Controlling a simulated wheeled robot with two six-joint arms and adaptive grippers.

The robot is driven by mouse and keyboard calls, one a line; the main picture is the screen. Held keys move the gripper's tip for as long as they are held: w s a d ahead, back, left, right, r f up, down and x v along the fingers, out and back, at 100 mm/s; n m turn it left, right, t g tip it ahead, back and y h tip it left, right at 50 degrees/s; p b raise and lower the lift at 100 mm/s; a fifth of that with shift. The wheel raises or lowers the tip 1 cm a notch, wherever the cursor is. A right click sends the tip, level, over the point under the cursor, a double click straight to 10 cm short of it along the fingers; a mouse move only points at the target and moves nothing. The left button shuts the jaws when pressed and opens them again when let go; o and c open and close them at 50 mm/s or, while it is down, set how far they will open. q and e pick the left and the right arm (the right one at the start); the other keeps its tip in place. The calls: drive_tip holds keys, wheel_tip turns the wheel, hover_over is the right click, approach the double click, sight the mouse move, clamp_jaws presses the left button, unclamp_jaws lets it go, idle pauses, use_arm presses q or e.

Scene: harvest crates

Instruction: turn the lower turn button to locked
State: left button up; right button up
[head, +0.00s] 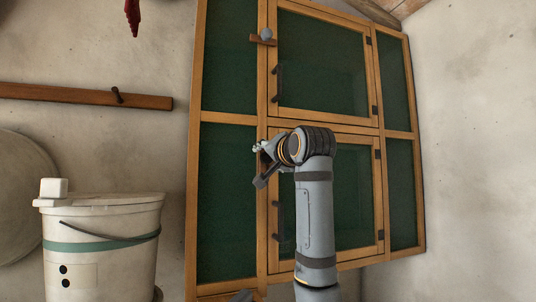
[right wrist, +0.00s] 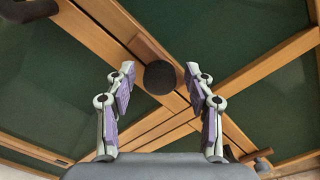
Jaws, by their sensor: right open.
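The lower turn button shows in the right wrist view as a round dark knob (right wrist: 160,77) on a reddish-brown bar that seems to lie along the wooden post. In the head view my right gripper (head: 262,165) hides it, beside the cabinet's middle post. My right gripper (right wrist: 159,92) is open, with one finger on each side of the knob. Gaps show between knob and fingers; I cannot tell how deep the knob sits between them. The upper turn button (head: 264,38) has its bar across the post.
The green-panelled cabinet (head: 194,150) has an upper door (head: 320,65) and a lower door (head: 345,200), with dark handles (head: 276,83) near the post. A white bucket (head: 100,240) stands at left under a wooden wall rail (head: 60,95).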

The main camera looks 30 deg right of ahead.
drive_tip(key=shift+w+f, duration=0.1)
drive_tip(key=shift+w, duration=0.05)
clamp_jaws()
use_arm(q)
drive_tip(key=shift+s+f, duration=0.1)
drive_tip(key=shift+s, duration=0.5)
drive_tip(key=shift+f, duration=0.15)
use_arm(e)
drive_tip(key=shift+m, duration=0.3)
drive_tip(key=m+b, duration=0.2)
drive_tip(key=m, duration=0.1)
drive_tip(key=shift+m, duration=0.4)
drive_tip(key=m+b, duration=0.1)
drive_tip(key=m, duration=0.3)
drive_tip(key=shift+b, duration=0.3)
drive_tip(key=m+b, duration=0.1)
drive_tip(key=m, duration=0.4)
use_arm(q)
drive_tip(key=shift+f+b, duration=0.7)
drive_tip(key=shift+f, duration=2.05)
use_arm(e)
drive_tip(key=shift+m, duration=2.2)
